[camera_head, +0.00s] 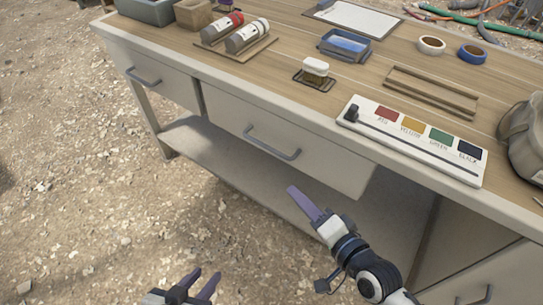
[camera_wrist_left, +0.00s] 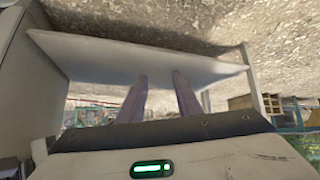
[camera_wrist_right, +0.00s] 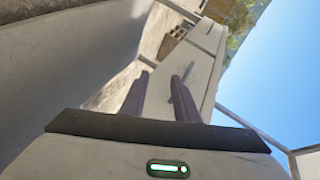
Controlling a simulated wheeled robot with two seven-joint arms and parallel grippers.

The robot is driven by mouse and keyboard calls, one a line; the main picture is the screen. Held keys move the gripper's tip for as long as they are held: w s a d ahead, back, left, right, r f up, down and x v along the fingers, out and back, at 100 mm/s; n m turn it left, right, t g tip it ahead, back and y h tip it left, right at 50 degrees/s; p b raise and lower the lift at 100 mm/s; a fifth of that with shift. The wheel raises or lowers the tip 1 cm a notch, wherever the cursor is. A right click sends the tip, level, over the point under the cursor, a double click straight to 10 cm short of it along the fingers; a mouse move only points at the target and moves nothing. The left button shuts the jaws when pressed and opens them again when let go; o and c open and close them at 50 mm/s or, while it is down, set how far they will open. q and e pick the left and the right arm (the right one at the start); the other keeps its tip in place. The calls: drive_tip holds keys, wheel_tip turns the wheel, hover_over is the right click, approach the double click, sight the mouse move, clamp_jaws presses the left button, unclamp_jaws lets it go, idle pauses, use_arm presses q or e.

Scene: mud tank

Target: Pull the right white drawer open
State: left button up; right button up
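The right white drawer (camera_head: 315,165) is the wider of two drawers under the tabletop in the head view. It looks shut, with a grey bar handle (camera_head: 271,143) on its front. My right gripper (camera_head: 306,203) is below and in front of it, apart from the handle. Its two purple fingers stand apart in the right wrist view (camera_wrist_right: 160,85), with nothing between them. White drawer fronts (camera_wrist_right: 205,65) show beyond its fingertips. My left gripper (camera_head: 205,280) is low over the gravel, away from the bench, open and empty. It also shows in the left wrist view (camera_wrist_left: 160,80).
The left drawer (camera_head: 160,75) has its own handle. A lower shelf (camera_head: 225,150) runs beneath the drawers. A cabinet front (camera_head: 490,280) stands at the lower right. Bottles, tape rolls and a color strip (camera_head: 410,140) lie on the tabletop. The gravel in front is clear.

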sight(268, 146)
drive_tip(key=w+a+r+m+b, duration=0.1)
drive_tip(key=w+a+m, duration=0.1)
drive_tip(key=w, duration=0.2)
drive_tip(key=w+a+r+m+t+y+b, duration=0.1)
drive_tip(key=w+a, duration=0.2)
drive_tip(key=w, duration=0.2)
drive_tip(key=w+a+r+m+y+b, duration=0.1)
drive_tip(key=w+a+m, duration=0.1)
drive_tip(key=w, duration=0.2)
drive_tip(key=shift+w+a+m+t+b, duration=0.3)
drive_tip(key=shift+w+t+b, duration=0.1)
clamp_jaws()
